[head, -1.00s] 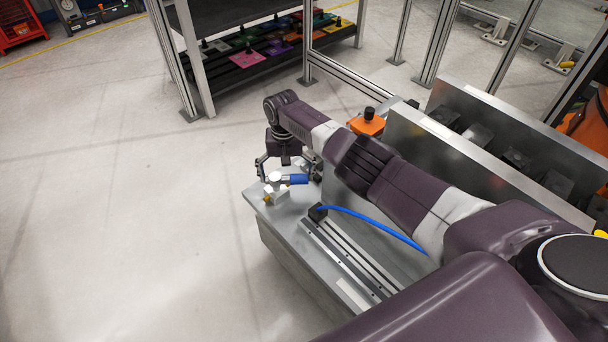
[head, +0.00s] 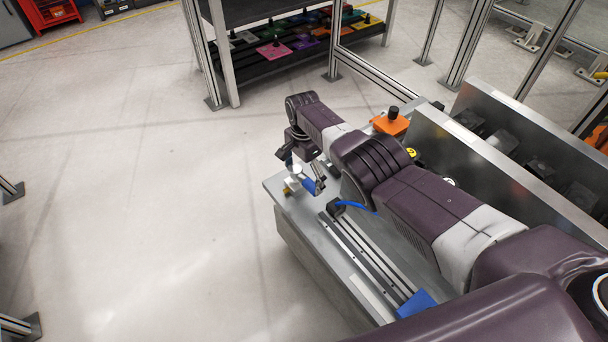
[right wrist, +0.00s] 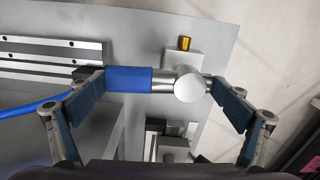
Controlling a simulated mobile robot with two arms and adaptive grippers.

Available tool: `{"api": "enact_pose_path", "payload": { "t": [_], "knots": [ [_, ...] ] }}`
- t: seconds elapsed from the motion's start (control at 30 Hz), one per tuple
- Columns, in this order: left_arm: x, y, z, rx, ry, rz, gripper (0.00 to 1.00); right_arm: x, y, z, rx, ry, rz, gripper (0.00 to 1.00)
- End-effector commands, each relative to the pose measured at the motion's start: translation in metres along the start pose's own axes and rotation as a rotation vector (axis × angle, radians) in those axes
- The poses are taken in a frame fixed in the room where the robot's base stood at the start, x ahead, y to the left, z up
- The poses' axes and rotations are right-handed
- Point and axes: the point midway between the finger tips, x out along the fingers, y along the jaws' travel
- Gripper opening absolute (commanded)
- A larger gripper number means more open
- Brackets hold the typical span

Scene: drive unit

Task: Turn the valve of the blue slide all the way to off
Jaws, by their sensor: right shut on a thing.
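My right gripper (head: 305,178) comes down over the valve. In the right wrist view its fingers (right wrist: 160,88) are at the two ends of the handle, one by the blue sleeve and one by the hub side, shut on it. A blue block (head: 418,303), perhaps the slide, sits at the near end of the rail (head: 370,262). My left gripper is out of view.
A blue hose (head: 356,206) runs by the rail's far end. An orange box with a black knob (head: 390,124) stands behind my right arm. An upright metal plate (head: 470,165) borders the bench on the right. The floor to the left is clear.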

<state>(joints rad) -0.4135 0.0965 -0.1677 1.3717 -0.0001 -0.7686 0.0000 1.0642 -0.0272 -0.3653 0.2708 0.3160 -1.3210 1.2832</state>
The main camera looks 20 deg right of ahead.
Motion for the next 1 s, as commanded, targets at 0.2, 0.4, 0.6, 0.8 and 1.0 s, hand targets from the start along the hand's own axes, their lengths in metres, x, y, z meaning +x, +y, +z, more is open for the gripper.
{"api": "enact_pose_path", "payload": {
  "t": [0.2, 0.4, 0.6, 0.8, 1.0],
  "knots": [
    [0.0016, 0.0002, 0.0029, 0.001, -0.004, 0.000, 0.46, -0.0006, -0.0001, -0.0016, 0.066, 0.003, 0.000, 0.50],
    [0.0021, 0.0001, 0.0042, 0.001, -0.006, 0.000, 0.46, -0.0008, -0.0003, -0.0020, 0.088, 0.005, 0.000, 0.50],
    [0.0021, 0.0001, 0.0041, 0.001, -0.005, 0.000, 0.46, -0.0008, -0.0003, -0.0023, 0.091, 0.005, 0.000, 0.50],
    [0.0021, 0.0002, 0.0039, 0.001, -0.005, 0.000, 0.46, -0.0009, -0.0004, -0.0024, 0.092, 0.004, -0.001, 1.00],
    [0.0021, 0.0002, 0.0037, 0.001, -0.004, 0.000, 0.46, -0.0006, -0.0004, -0.0014, 0.089, 0.003, -0.001, 1.00]
  ]
}}
